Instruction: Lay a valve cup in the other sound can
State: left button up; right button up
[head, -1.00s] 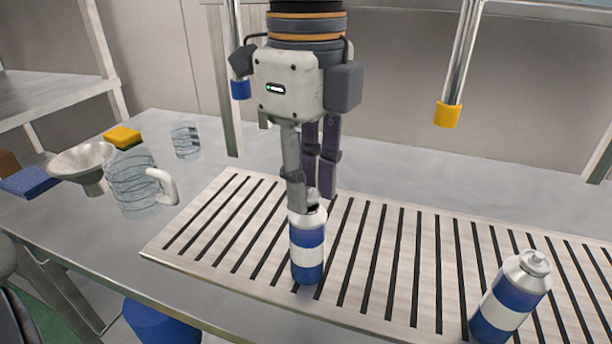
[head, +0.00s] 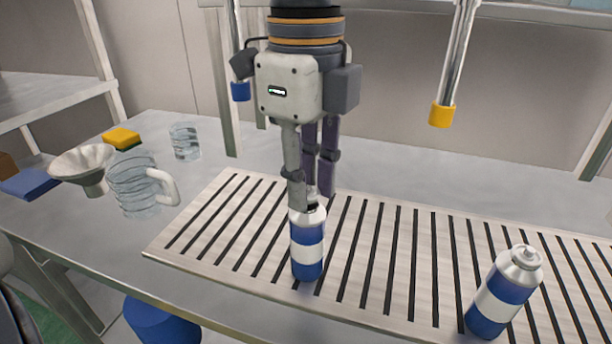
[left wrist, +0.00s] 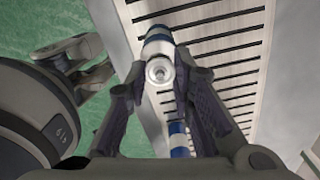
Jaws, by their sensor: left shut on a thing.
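A blue-and-white can (head: 307,252) stands upright on the slatted rack. My left gripper (head: 311,202) points straight down at its mouth, its fingers shut on a small pale valve cup (head: 311,192) that is mostly hidden by them. In the left wrist view the round cup with its central stem (left wrist: 159,72) lies between the fingertips (left wrist: 160,80), in line with the can top. I cannot tell whether the cup touches the rim. A second blue-and-white can (head: 504,293) stands at the right with a cup on its top. My right gripper is not in view.
The slatted rack (head: 222,219) has free room between the cans. A glass jug (head: 133,190), a funnel (head: 82,160), a glass beaker (head: 185,142), and a yellow sponge (head: 121,137) stand at the left. A post with a yellow end (head: 441,115) hangs behind the rack.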

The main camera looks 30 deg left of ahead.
pick_arm(q)
jog(key=o, duration=0.7)
jog(key=shift+o, duration=0.8)
jog(key=o, duration=0.5)
jog(key=shift+c, duration=0.2)
